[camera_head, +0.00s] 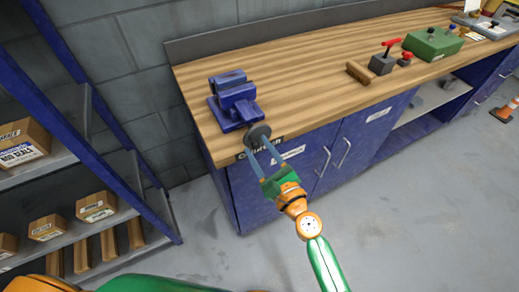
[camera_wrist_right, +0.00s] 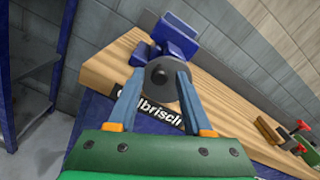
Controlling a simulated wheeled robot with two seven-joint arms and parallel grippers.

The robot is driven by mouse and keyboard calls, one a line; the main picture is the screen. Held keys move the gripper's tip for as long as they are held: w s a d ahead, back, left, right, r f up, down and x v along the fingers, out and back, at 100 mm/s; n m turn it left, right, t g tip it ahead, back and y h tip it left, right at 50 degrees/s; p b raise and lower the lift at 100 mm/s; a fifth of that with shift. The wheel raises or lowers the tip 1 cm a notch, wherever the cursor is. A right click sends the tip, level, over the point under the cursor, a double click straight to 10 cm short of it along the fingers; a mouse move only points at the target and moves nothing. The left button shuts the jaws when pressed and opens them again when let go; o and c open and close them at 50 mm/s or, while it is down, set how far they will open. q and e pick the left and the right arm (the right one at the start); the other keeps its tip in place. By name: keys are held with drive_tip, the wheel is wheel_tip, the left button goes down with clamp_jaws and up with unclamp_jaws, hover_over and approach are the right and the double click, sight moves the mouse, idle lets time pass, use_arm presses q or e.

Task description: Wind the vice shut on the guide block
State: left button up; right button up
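The blue vice (camera_head: 236,100) stands on the near left end of the wooden bench; it also shows in the wrist view (camera_wrist_right: 176,42). Its round grey handwheel (camera_head: 259,133) faces out over the bench's front edge. My right gripper (camera_head: 259,147) reaches up to the wheel. In the wrist view its two fingers lie at either side of the wheel (camera_wrist_right: 160,72), with no clear gap at the rim. I cannot pick out a separate guide block at the jaws. My left gripper is not in view.
The wooden bench (camera_head: 310,88) has blue cabinet doors below. A wooden-handled item (camera_head: 359,72), a red-handled clamp (camera_head: 383,60) and a green box (camera_head: 433,43) stand farther right. A blue shelf rack with cartons (camera_head: 47,227) stands at left. The floor before the bench is clear.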

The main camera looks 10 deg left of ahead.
drive_tip(key=n, duration=0.4)
drive_tip(key=shift+n, duration=0.4)
drive_tip(key=n, duration=0.5)
drive_tip(key=shift+n, duration=0.3)
drive_tip(key=n, duration=0.3)
drive_tip(key=n+p, duration=0.1)
drive_tip(key=n, duration=0.4)
drive_tip(key=shift+r+n, duration=0.15)
drive_tip(key=shift+n, duration=0.15)
drive_tip(key=n+p, duration=0.1)
drive_tip(key=n, duration=0.5)
drive_tip(key=shift+c, duration=0.4)
drive_tip(key=shift+f, duration=0.2)
clamp_jaws()
drive_tip(key=m, duration=0.2)
drive_tip(key=shift+w+d+r+m, duration=0.15)
drive_tip(key=shift+d+r+m, duration=0.05)
drive_tip(key=shift+r+m, duration=0.15)
drive_tip(key=shift+w+d+r+m, duration=0.1)
drive_tip(key=shift+w+d+m, duration=0.1)
drive_tip(key=shift+m, duration=0.85)
drive_tip(key=shift+w+d+r+m, duration=0.1)
drive_tip(key=shift+d+m, duration=0.05)
drive_tip(key=shift+m, duration=0.85)
